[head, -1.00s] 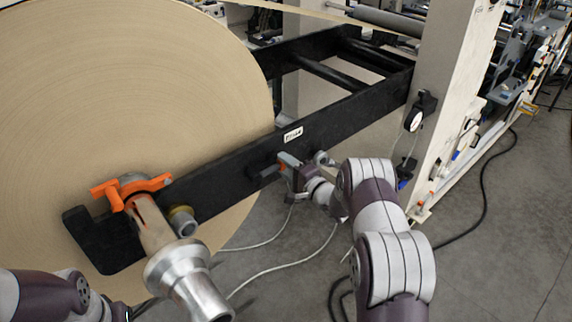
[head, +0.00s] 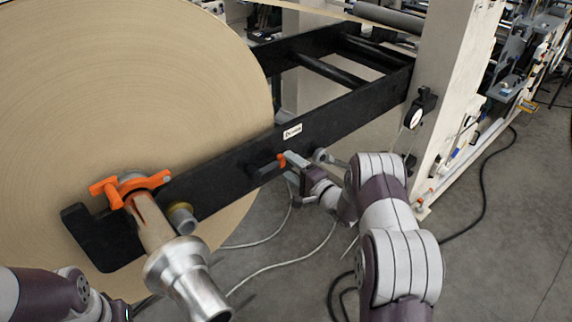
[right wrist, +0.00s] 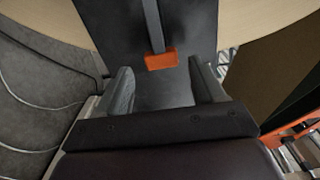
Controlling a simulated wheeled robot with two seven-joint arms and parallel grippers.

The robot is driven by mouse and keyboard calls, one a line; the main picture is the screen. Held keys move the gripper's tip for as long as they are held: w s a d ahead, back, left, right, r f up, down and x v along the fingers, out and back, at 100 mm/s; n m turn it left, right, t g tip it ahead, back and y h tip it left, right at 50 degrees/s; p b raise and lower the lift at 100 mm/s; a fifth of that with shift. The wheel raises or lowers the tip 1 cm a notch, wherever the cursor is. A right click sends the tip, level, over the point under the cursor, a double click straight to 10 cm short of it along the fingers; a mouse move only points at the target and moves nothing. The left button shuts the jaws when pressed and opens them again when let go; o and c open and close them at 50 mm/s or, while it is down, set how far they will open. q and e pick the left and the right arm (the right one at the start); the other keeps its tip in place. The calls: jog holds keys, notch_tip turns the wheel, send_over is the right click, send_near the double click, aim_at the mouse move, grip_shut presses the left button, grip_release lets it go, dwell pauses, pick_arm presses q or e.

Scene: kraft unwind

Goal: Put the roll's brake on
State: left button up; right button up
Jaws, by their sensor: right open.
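The big kraft roll (head: 120,110) fills the left of the head view, its shaft held by the black arm (head: 230,160). A small grey lever with an orange tip (head: 282,160) is on the arm's near face. In the right wrist view, the grey lever comes down from the top and its orange tip (right wrist: 162,60) lies between and just beyond my fingertips. My right gripper (head: 295,177) is open at the lever; its two fingers (right wrist: 160,80) stand apart on either side, with no clear contact. My left gripper is out of view; only my left arm shows at lower left.
An orange clamp (head: 130,188) sits over the shaft end, with a metal chuck (head: 185,275) in front. Cables lie on the grey floor (head: 500,240), which is otherwise clear at right.

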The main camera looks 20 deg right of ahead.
jog(key=v, duration=0.9)
jog(key=shift+s+b, duration=0.3)
jog(key=shift+s, duration=0.05)
jog(key=shift+d, duration=0.15)
